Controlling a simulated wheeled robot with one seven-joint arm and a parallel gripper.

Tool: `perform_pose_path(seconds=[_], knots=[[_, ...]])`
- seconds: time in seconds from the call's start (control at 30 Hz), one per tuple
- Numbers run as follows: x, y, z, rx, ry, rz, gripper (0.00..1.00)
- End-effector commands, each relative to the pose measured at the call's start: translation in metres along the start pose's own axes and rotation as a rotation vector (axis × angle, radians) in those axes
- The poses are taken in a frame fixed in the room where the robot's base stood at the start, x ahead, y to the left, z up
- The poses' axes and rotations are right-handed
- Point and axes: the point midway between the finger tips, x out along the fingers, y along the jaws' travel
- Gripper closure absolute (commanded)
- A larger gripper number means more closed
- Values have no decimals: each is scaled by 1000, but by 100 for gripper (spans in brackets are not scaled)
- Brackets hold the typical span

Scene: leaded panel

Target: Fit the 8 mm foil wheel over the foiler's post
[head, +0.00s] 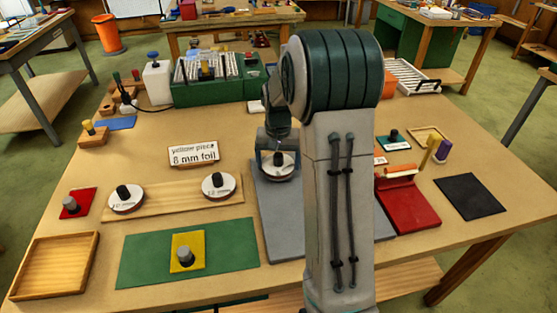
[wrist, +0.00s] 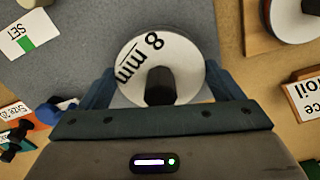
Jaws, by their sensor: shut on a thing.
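The 8 mm foil wheel (wrist: 185,50) is a white disc with a black central knob, and its "8 mm" print is readable in the wrist view. My gripper (wrist: 158,85) is shut on it, with one dark blue finger at each side. In the head view the wheel (head: 276,172) and my gripper (head: 277,150) are over the grey board (head: 275,225). I cannot tell how high above the board the wheel is. The foiler's post does not show in either view. My arm hides the middle of the grey board.
Two other wheels (head: 126,199) (head: 219,186) sit on a wooden rack (head: 170,198) to the left. A sign (head: 194,154) reads "yellow piece 8 mm foil". A yellow piece (head: 187,243) lies on a green mat (head: 140,262). A red block (head: 408,207) stands to the right.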

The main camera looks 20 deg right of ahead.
Motion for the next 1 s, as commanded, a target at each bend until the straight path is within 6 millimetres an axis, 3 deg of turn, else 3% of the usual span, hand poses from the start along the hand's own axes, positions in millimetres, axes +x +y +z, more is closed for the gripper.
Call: perform_pose_path(seconds=[0.67,0.7,0.73,1.0], knots=[[18,0,0,0,1,0,33],[17,0,0,0,1,0,5],[16,0,0,0,1,0,0],[14,0,0,0,1,0,0]])
